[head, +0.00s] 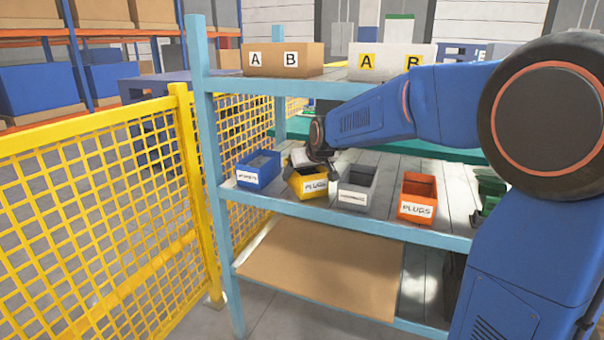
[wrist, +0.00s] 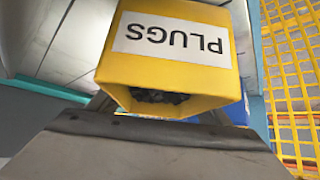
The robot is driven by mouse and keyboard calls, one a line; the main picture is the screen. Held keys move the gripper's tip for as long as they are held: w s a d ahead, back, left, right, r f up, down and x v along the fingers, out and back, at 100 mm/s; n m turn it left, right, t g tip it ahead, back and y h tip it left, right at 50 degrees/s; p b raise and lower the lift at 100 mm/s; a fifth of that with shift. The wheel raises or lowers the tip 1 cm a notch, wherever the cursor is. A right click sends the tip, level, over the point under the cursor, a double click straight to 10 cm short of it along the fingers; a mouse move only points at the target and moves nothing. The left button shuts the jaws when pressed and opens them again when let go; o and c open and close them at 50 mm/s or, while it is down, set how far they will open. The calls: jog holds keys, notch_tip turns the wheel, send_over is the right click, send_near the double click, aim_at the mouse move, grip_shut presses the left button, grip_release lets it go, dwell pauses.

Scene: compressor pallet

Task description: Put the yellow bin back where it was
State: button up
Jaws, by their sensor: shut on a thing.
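The yellow bin (head: 308,186) with a PLUGS label is on the middle shelf in the head view, between a blue bin and a grey bin. It looks slightly tilted, and I cannot tell whether it touches the shelf. My gripper (head: 309,160) is over its top and shut on it. In the wrist view the yellow bin (wrist: 172,85) fills the upper middle, its label upside down and dark contents showing at its opening. My gripper (wrist: 155,125) shows across the bottom of that view, and its fingertips are partly hidden by the bin.
The blue bin (head: 258,170) is close on the left, the grey bin (head: 356,188) close on the right. An orange bin (head: 417,197) and a dark green bin (head: 489,196) stand further right. Boxes (head: 283,59) sit on the upper shelf. A yellow mesh fence (head: 95,200) stands left.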

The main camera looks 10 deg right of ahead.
jog(key=o, duration=1.4)
jog(key=shift+f, duration=0.1)
jog(key=shift+r, duration=0.2)
notch_tip(320, 180, up, 8)
send_over(313, 182)
jog(key=w, duration=0.2)
jog(key=shift+s+d+r, duration=0.15)
jog(key=shift+d+r, duration=0.05)
jog(key=shift+d, duration=0.1)
